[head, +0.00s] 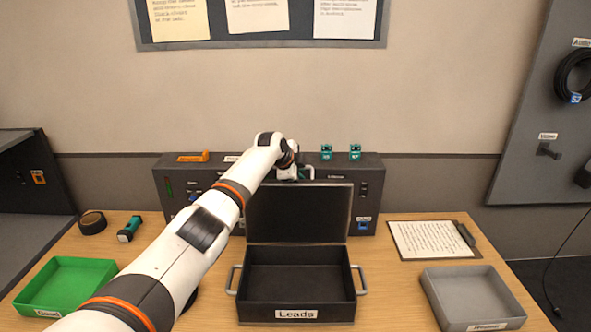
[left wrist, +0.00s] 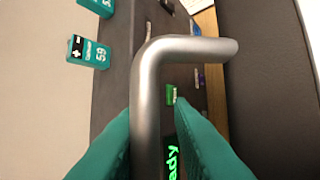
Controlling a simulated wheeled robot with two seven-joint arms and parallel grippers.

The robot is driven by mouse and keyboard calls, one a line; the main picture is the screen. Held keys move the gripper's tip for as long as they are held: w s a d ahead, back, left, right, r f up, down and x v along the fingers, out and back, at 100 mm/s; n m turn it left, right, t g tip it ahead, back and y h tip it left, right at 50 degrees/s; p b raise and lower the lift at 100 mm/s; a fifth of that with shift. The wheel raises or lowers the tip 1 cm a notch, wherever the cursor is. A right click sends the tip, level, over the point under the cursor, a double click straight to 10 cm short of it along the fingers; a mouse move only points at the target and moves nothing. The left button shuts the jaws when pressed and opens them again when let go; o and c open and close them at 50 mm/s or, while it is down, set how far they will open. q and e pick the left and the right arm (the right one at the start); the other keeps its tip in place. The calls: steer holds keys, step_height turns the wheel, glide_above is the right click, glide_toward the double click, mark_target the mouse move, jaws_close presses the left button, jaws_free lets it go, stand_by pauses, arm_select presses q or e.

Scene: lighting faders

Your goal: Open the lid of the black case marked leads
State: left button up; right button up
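The black case (head: 296,283) marked Leads stands on the table in the head view. Its lid (head: 299,213) is up, standing roughly upright along the back edge, with the inside of the case showing empty. My left gripper (head: 306,173) is at the lid's top edge, partly hidden by my own wrist. In the left wrist view, its teal fingers (left wrist: 153,118) stand on both sides of a grey metal handle (left wrist: 148,95). A gap shows between the handle and the right-hand finger, so the fingers are not closed on it. My right gripper is not in view.
A green tray (head: 29,297) stands at left, a grey tray (head: 470,299) at right. A clipboard (head: 434,240) lies behind the grey tray. A dark equipment box (head: 369,190) stands close behind the lid. A tape roll (head: 92,222) lies at the back left.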

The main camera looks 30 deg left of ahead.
arm_select(q)
steer(key=shift+s+a+r, duration=0.15)
steer(key=shift+s+r, duration=0.25)
steer(key=shift+r, duration=0.05)
steer(key=b+v, duration=0.2)
steer(key=v, duration=0.8)
steer(key=shift+s+r, duration=0.15)
steer(key=shift+s, duration=0.1)
